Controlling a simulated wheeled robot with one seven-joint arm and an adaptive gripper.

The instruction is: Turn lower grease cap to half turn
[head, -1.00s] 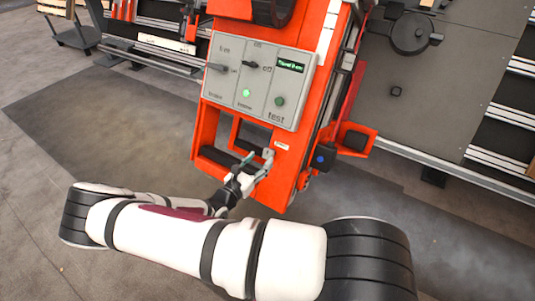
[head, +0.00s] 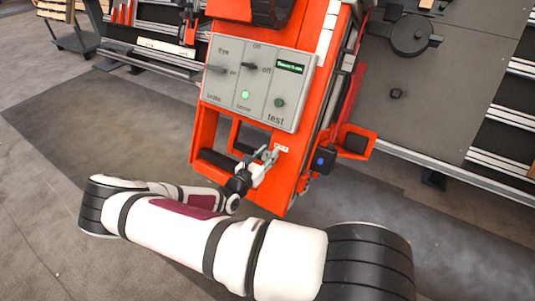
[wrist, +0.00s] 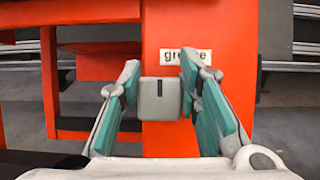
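A grey control panel (head: 258,82) with switches, a lit green lamp and a small display is above the gripper. An orange frame with a blue button (head: 320,162) stands to the right. Open floor (head: 90,130) lies to the left.

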